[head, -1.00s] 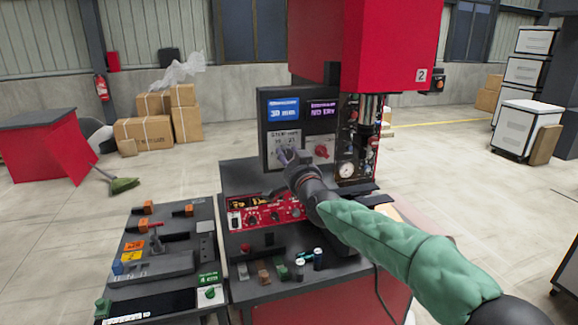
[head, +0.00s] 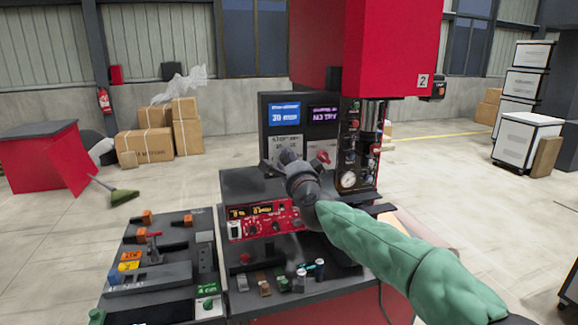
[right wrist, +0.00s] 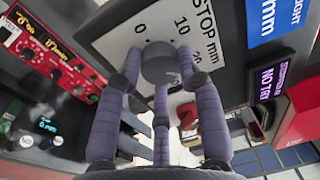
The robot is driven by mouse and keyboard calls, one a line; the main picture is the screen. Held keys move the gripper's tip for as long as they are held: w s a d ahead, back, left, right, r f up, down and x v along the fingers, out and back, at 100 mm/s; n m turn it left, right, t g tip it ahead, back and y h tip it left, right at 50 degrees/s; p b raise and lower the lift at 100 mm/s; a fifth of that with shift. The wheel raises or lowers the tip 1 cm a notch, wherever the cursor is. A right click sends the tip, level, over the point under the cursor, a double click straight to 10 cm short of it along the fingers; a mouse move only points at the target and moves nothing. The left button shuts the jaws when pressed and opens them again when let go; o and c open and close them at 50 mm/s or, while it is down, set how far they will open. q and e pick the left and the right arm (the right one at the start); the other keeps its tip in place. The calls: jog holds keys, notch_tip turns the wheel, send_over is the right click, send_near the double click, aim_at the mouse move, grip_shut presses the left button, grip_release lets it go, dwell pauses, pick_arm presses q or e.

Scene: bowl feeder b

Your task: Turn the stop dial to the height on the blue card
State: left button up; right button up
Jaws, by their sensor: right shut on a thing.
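The stop dial is a grey round knob (right wrist: 160,62) on a white plate (right wrist: 135,35) marked "STOP mm", with 0, 10 and a partly hidden 20 showing in the right wrist view. My right gripper (right wrist: 160,80) has its purple fingers shut around the knob. In the head view my right gripper (head: 288,158) is at the plate's lower part, and its wrist hides the dial. The blue card (head: 284,113) is above the plate; its figure is blurred, with "mm" after it. Its edge also shows in the right wrist view (right wrist: 275,18). My left gripper is out of view.
A purple-lettered display (head: 323,114) reads "NO TRY". A red knob (head: 323,157) sits right of the plate. Below are a red control panel (head: 265,220) and several small blocks on the bench. A gauge (head: 348,180) and a press column stand at the right.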

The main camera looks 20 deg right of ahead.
jog(key=m, duration=0.5)
jog(key=m+b, duration=0.1)
jog(key=m, duration=0.4)
jog(key=shift+d+r+g+h, duration=0.15)
jog(key=shift+r+g+h, duration=0.05)
jog(key=shift+g+h, duration=0.1)
jog(key=shift+f+m, duration=0.15)
jog(key=shift+m, duration=0.15)
jog(key=o, duration=1)
jog(key=shift+c, duration=0.2)
jog(key=shift+o, duration=1)
jog(key=shift+d, duration=0.1)
jog(key=s, duration=1.2)
jog(key=shift+a, duration=0.4)
